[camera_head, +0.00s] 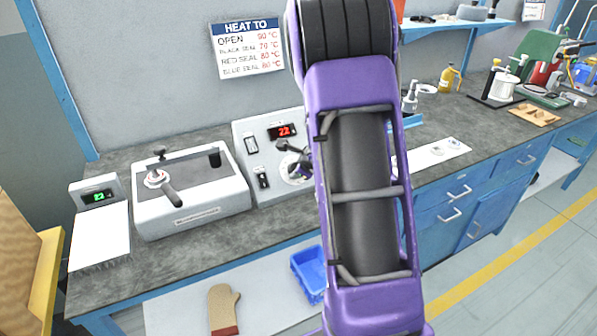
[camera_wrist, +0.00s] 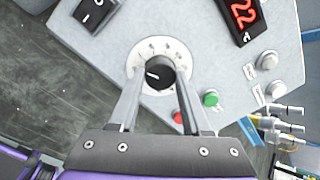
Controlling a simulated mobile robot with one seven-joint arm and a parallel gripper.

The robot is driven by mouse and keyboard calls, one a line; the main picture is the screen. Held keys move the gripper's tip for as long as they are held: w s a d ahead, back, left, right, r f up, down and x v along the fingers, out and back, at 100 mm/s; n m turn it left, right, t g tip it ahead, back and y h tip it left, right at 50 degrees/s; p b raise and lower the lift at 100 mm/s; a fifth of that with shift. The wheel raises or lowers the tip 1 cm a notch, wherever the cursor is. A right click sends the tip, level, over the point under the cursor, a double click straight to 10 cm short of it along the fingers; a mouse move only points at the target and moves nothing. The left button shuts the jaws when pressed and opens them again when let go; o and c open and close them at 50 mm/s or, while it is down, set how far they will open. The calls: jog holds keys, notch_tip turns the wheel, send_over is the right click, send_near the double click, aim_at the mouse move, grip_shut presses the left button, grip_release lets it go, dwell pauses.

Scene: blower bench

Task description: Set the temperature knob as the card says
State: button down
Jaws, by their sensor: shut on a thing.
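The temperature knob (camera_wrist: 156,75) is black with a white pointer line and sits on a pale numbered dial on the grey control panel (camera_wrist: 110,45). My gripper (camera_wrist: 159,70) is shut on the knob, one finger on each side. In the wrist view the pointer line points left; the dial numbers are too small to read. The panel's red display (camera_head: 283,131) reads 22. The card (camera_head: 248,48) on the wall is headed "HEAT TO" and lists open, black seal, red seal and blue seal with temperatures; the small figures look like 90, 70, 80 and 60 °C.
A white machine with a lever (camera_head: 190,195) stands left of the panel. A green display (camera_head: 97,197) stands at the far left. Green (camera_wrist: 211,99) and red (camera_wrist: 179,117) buttons lie close to my right finger. A blue bin (camera_head: 308,272) is below the bench.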

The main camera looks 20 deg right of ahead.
jog(key=m, duration=0.4)
jog(key=shift+r+m, duration=0.1)
jog(key=shift+m, duration=0.2)
jog(key=shift+m+g+p, duration=0.3)
jog(key=shift+m+p, duration=0.3)
jog(key=shift+m, duration=1.7)
jog(key=shift+c, duration=1.8)
grip_release()
jog(key=p+v, duration=0.5)
jog(key=v, duration=1.2)
